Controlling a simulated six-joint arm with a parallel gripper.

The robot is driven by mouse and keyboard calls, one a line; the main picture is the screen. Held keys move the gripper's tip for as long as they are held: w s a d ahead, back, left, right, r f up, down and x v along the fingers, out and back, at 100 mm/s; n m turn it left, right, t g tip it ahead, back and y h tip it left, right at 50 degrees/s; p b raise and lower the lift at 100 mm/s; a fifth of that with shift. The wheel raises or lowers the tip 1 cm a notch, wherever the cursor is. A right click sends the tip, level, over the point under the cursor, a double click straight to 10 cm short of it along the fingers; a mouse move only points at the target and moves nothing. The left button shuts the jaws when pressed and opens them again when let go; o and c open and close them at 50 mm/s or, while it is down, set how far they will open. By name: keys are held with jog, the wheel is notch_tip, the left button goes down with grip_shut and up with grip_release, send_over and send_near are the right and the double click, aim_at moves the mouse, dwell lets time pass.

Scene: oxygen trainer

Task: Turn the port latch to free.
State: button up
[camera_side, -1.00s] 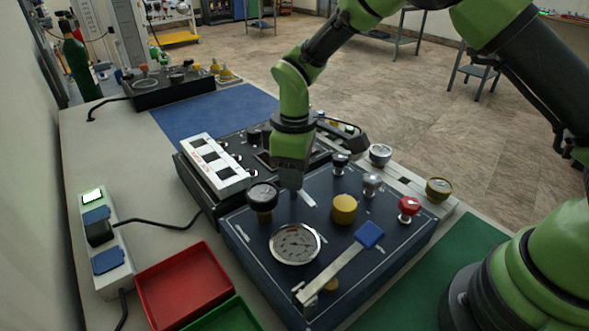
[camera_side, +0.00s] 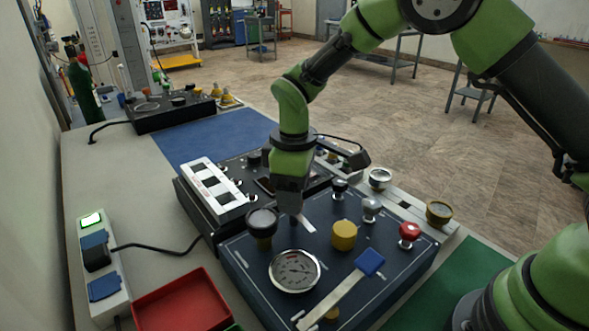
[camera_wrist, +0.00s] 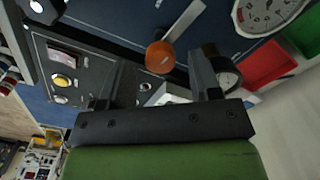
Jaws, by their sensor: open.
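A pale lever with an orange round hub (camera_wrist: 160,57) shows in the wrist view, its arm (camera_wrist: 184,20) slanting up and right; I take it as the port latch. My gripper (camera_side: 291,214) points down at the dark blue panel (camera_side: 395,262), and part of a pale strip (camera_side: 308,226) shows beside its tip. In the wrist view my gripper (camera_wrist: 160,68) has its two fingers wide apart, one on each side of the hub, with nothing held. I cannot tell whether they touch it. In the side view my gripper hides the hub.
A yellow knob (camera_side: 344,235), large dial (camera_side: 294,270), blue-ended lever (camera_side: 369,262) and red knob (camera_side: 409,231) share the panel. A black box (camera_side: 203,203) lies behind; a red tray (camera_side: 180,305) is front left.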

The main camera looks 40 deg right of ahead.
notch_tip(320, 180, up, 8)
jog(key=shift+f, duration=0.15)
jog(key=shift+r, duration=0.45)
jog(key=s+d+r+m+t+y, duration=0.1)
jog(key=s+d+r+m+t, duration=0.3)
jog(key=s+r, duration=0.55)
jog(key=s+d+r+m+t+y, duration=0.1)
jog(key=s+d+m+t, duration=0.2)
jog(key=s+m, duration=0.4)
jog(key=s, duration=0.5)
jog(key=shift+r+m, duration=0.4)
